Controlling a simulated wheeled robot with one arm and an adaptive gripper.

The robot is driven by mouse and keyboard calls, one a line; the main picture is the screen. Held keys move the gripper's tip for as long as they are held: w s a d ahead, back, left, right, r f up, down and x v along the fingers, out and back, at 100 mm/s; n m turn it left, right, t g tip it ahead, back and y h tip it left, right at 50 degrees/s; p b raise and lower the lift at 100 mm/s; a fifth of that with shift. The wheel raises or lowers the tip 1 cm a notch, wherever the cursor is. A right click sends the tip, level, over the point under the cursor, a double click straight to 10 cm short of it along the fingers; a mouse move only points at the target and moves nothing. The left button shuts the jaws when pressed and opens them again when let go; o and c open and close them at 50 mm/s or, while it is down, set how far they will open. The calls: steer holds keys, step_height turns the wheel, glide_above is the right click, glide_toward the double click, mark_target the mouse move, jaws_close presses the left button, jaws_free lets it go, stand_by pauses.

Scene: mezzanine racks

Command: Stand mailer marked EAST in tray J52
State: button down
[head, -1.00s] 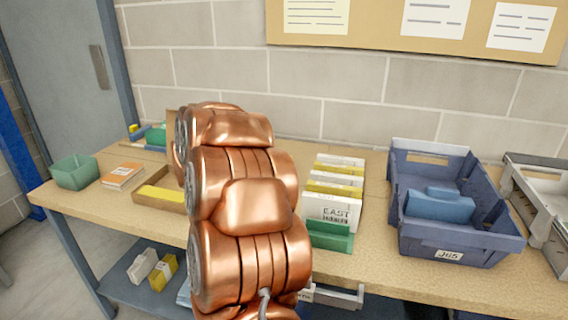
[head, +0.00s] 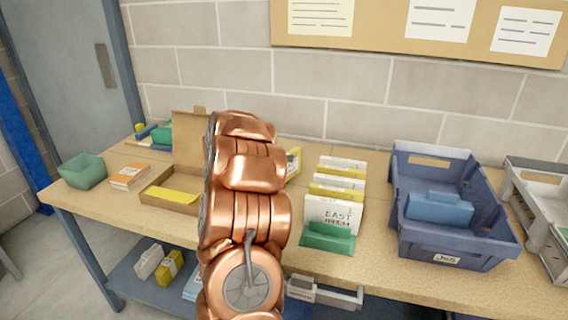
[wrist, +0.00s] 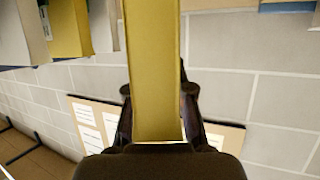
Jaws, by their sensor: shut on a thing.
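A white mailer marked EAST (head: 331,214) stands at the front of a row of white and yellow mailers, behind a green holder (head: 327,237). My gripper (wrist: 158,97) shows in the wrist view, its fingers on either side of a yellow mailer (wrist: 154,60) seen close up. No label on this mailer is readable. In the head view my copper arm hides the gripper; a yellow and white piece (head: 293,162) shows just right of the arm. The blue tray (head: 455,247) at right has a label that seems to read J65. I cannot make out a label J52.
An open cardboard box (head: 160,203) with a yellow item, an orange-topped stack (head: 129,176) and a green bin (head: 83,171) are at left. A grey tray (head: 541,195) stands at the far right. Bench surface is bare in front of the green holder. A wall stands behind.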

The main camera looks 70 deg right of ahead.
step_height(320, 180, down, 3)
steer(key=shift+r+p, duration=0.2)
steer(key=shift+p, duration=0.2)
steer(key=shift+f, duration=0.1)
steer(key=shift+f+b, duration=0.15)
steer(key=shift+b, duration=0.3)
steer(key=c, duration=1)
jaws_free()
steer(key=shift+r+p, duration=0.25)
steer(key=shift+p, duration=0.2)
steer(key=shift+w+a, duration=0.1)
steer(key=shift+a, duration=0.1)
steer(key=b+v, duration=0.3)
steer(key=v, duration=0.8)
steer(key=shift+w+a+b, duration=0.1)
steer(key=shift+a+b, duration=0.2)
steer(key=shift+b, duration=0.05)
steer(key=shift+a, duration=0.1)
